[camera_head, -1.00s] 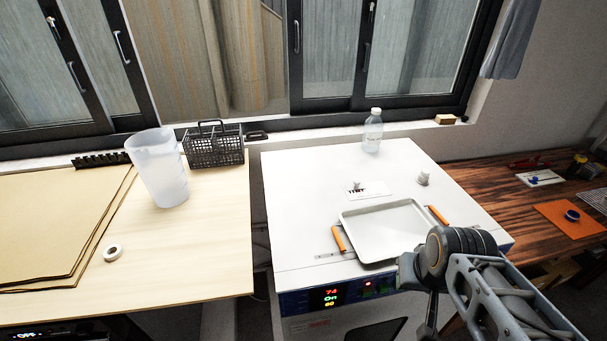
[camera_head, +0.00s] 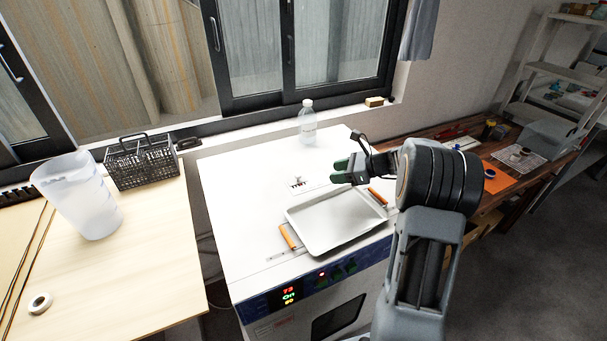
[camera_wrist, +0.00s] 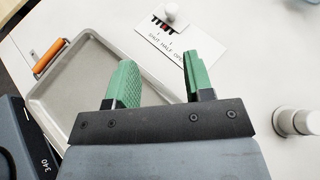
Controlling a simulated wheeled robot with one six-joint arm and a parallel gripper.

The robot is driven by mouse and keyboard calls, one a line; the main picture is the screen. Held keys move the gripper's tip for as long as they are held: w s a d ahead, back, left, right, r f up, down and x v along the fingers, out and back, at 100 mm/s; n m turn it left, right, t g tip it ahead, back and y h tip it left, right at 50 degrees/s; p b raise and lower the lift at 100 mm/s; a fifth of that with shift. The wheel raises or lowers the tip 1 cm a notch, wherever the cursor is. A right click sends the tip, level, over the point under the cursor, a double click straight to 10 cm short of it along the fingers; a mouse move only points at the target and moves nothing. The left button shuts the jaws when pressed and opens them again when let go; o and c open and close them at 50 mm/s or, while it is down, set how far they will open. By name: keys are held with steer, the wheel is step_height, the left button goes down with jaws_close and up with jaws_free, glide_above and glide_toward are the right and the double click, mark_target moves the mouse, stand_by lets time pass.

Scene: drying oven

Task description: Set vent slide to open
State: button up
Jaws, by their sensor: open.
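The vent slide's small pale knob (camera_head: 298,179) stands on the white oven top, behind the tray. It also shows in the wrist view (camera_wrist: 171,11) at the top edge, beside dark slots and a small red mark. Its label plate (camera_wrist: 193,40) reads SHUT, HALF, OPEN from left to right. I cannot tell for sure which word the knob stands at. My gripper (camera_head: 339,171) is open and empty above the oven top, to the right of the knob. In the wrist view its green fingers (camera_wrist: 158,72) are apart, short of the plate.
A grey tray (camera_head: 318,248) with orange handles lies on the oven top (camera_head: 235,205) in front of the slide. A clear bottle (camera_head: 307,124) stands at the back. The oven's left top is clear.

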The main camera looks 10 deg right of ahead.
mark_target(299, 175)
steer(key=shift+w+d+f+m, duration=0.2)
steer(key=shift+w+d+m, duration=0.2)
steer(key=shift+w+a+f+t, duration=0.15)
steer(key=shift+w+t, duration=0.15)
steer(key=p+x, duration=0.1)
steer(key=x, duration=1.1)
steer(key=shift+w+a+p, duration=0.2)
steer(key=shift+a+p, duration=0.1)
steer(key=shift+p, duration=0.1)
steer(key=shift+c, duration=0.2)
jaws_close()
steer(key=shift+w+d, duration=0.2)
steer(key=shift+d, duration=0.85)
steer(key=shift+w+d, duration=0.2)
steer(key=shift+d, duration=0.9)
steer(key=shift+w+d, duration=0.25)
steer(key=shift+d, duration=0.8)
